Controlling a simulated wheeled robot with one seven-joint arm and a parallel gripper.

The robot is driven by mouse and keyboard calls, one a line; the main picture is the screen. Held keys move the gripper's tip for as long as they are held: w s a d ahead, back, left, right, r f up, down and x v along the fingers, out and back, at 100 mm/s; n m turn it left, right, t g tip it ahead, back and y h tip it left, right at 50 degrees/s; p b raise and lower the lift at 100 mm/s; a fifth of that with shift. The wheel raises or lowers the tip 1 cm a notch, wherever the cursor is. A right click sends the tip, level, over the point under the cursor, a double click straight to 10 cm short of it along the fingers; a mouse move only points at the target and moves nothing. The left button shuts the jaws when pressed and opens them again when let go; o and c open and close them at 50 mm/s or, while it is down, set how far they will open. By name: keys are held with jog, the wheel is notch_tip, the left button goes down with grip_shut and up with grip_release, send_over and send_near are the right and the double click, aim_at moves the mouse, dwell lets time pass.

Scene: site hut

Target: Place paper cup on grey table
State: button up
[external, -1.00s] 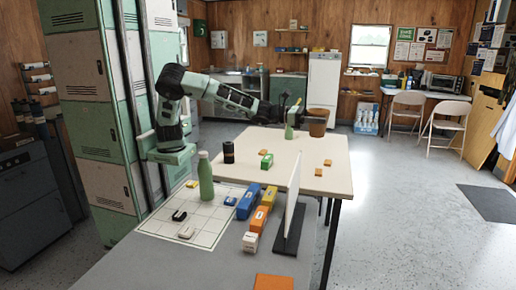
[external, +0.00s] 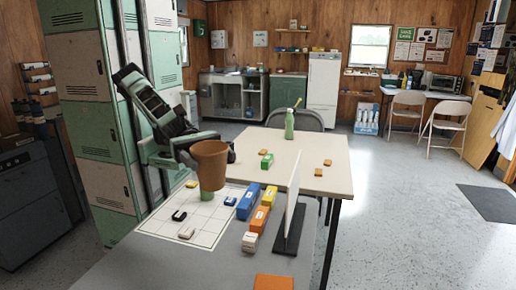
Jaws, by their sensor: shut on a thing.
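The paper cup (external: 209,161) is brown, upright and wider at its top. It is held in the air over the far left part of the grey table (external: 140,270), near the white gridded sheet. My gripper (external: 190,152) is shut on the cup, and its fingertips are mostly hidden behind it. The cup hides the upper part of a green bottle (external: 211,197) that stands on the gridded sheet. I cannot tell the exact gap between cup and bottle.
The gridded sheet (external: 155,228) holds small black and white items. Blue, yellow and orange boxes (external: 259,219) and an upright white panel (external: 292,205) stand to its right. The grey table's front left is clear. The cream table (external: 325,155) lies behind.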

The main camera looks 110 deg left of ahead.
jog(key=s+d+m+g+h, duration=0.1)
jog(key=s+d, duration=0.5)
jog(key=f, duration=0.9)
jog(key=f+b, duration=0.1)
jog(key=f, duration=1.7)
jog(key=shift+a+f, duration=0.25)
jog(key=shift+a, duration=0.05)
jog(key=shift+f+b, duration=0.1)
jog(key=shift+b, duration=0.25)
jog(key=shift+f, duration=0.15)
jog(key=o, duration=0.9)
jog(key=shift+o, duration=0.2)
jog(key=shift+r, duration=0.25)
jog(key=v, duration=1.2)
jog(key=shift+p, duration=0.4)
